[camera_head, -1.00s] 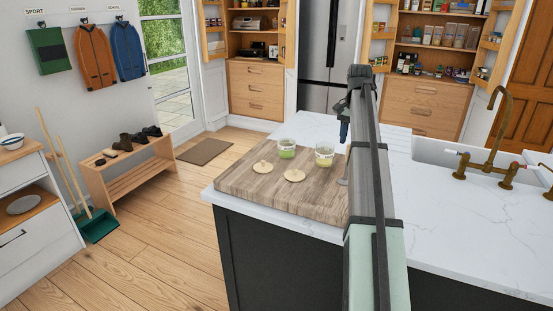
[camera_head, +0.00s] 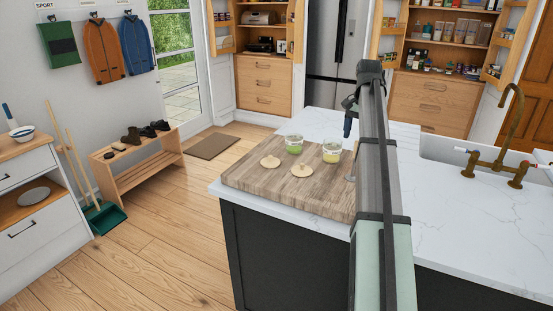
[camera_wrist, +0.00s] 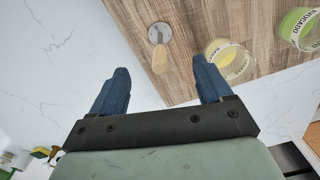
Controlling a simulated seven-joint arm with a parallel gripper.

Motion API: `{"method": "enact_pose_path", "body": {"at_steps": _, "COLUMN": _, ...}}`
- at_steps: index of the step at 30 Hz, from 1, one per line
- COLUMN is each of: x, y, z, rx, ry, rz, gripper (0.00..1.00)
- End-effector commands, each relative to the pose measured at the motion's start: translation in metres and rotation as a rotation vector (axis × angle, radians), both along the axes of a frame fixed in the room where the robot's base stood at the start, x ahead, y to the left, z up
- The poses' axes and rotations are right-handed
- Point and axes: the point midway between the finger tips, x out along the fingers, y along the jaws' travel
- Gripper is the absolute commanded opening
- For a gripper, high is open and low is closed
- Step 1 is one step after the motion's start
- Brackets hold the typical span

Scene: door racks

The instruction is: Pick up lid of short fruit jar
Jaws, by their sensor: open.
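Two glass jars stand on the wooden board: one with green content (camera_head: 294,145) and one with yellow content (camera_head: 331,152). In the wrist view the green jar (camera_wrist: 303,30) reads AVOCADO, and the yellow jar (camera_wrist: 232,62) is partly behind my right finger. I cannot tell for sure which jar is the short one. Two pale round lids with small knobs lie on the board in front of them, a left lid (camera_head: 270,161) and a right lid (camera_head: 302,170); neither shows in the wrist view. My gripper (camera_wrist: 158,78) is open and empty, above the counter right of the jars; its blue finger (camera_head: 348,126) shows in the head view.
The wooden board (camera_head: 255,181) lies on the white island counter (camera_head: 455,225). A brass tap (camera_head: 503,150) and sink are at the right. The board's front left is clear.

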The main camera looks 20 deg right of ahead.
Motion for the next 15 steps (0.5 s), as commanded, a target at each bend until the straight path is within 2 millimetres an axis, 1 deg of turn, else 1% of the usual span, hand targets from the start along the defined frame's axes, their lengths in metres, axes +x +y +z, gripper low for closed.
{"method": "enact_pose_path", "body": {"at_steps": 1, "x": 0.0000, "y": 0.0000, "z": 0.0000, "rx": 0.000, "ry": 0.000, "rz": 0.000, "gripper": 0.84}}
{"method": "enact_pose_path", "body": {"at_steps": 6, "x": 0.0000, "y": 0.0000, "z": 0.0000, "rx": 0.000, "ry": 0.000, "rz": 0.000, "gripper": 1.00}}
{"method": "enact_pose_path", "body": {"at_steps": 12, "x": 0.0004, "y": 0.0000, "z": 0.0000, "rx": -0.001, "ry": -0.001, "rz": 0.000, "gripper": 1.00}}
{"method": "enact_pose_path", "body": {"at_steps": 15, "x": 0.0071, "y": -0.0012, "z": 0.0001, "rx": -0.026, "ry": -0.013, "rz": -0.001, "gripper": 1.00}}
